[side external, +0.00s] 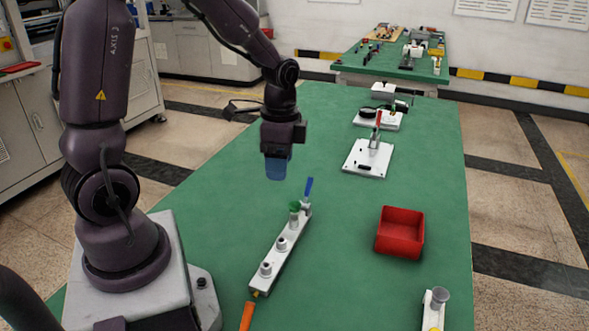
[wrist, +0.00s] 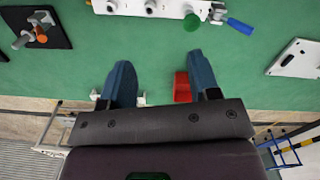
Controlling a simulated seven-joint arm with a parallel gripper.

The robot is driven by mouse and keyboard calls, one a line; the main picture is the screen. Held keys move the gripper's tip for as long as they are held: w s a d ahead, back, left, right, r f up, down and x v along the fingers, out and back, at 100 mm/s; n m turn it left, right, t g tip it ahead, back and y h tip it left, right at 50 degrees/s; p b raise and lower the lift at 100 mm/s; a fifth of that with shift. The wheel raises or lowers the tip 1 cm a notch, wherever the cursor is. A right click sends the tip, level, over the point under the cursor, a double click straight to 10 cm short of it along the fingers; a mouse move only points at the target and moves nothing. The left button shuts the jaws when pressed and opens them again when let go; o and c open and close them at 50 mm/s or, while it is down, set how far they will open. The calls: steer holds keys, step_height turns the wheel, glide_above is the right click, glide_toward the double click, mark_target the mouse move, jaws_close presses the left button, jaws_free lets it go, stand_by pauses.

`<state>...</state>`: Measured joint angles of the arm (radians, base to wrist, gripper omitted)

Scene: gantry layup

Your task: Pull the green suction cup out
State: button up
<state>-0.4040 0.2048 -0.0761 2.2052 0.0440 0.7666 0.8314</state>
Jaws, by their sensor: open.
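The green suction cup (side external: 294,206) sits at the far end of a white bar (side external: 268,279) on the green table, beside a blue handle (side external: 308,188). In the wrist view the green cup (wrist: 191,22) is at the top, right of centre, at the edge of the white bar (wrist: 170,8). My gripper (side external: 276,172) is in the air above and a little behind the cup, apart from it. In the wrist view its two blue fingers (wrist: 160,62) are spread with nothing held between them.
Several grey fittings (side external: 281,243) stand along the bar. A red bin (side external: 399,236) is to the right. A white plate with a red-handled clamp (side external: 377,120) stands farther back. An orange handle (side external: 247,316) is at the bar's near end. Table between bar and bin is clear.

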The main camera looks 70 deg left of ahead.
mark_target(295, 218)
steer(key=w+a+f+m, duration=0.1)
steer(key=m, duration=0.2)
steer(key=w+a+f+m, duration=0.1)
steer(key=f+m, duration=0.1)
steer(key=m, duration=0.1)
steer(key=w+f+m, duration=0.1)
steer(key=w+m, duration=0.1)
steer(key=m, duration=0.1)
steer(key=shift+a+f, duration=0.4)
steer(key=m, duration=0.2)
steer(key=shift+w+m, duration=0.2)
steer(key=shift+m, duration=0.1)
steer(key=shift+f, duration=0.1)
step_height(295, 218, down, 13)
steer(key=shift+r, duration=0.2)
jaws_close()
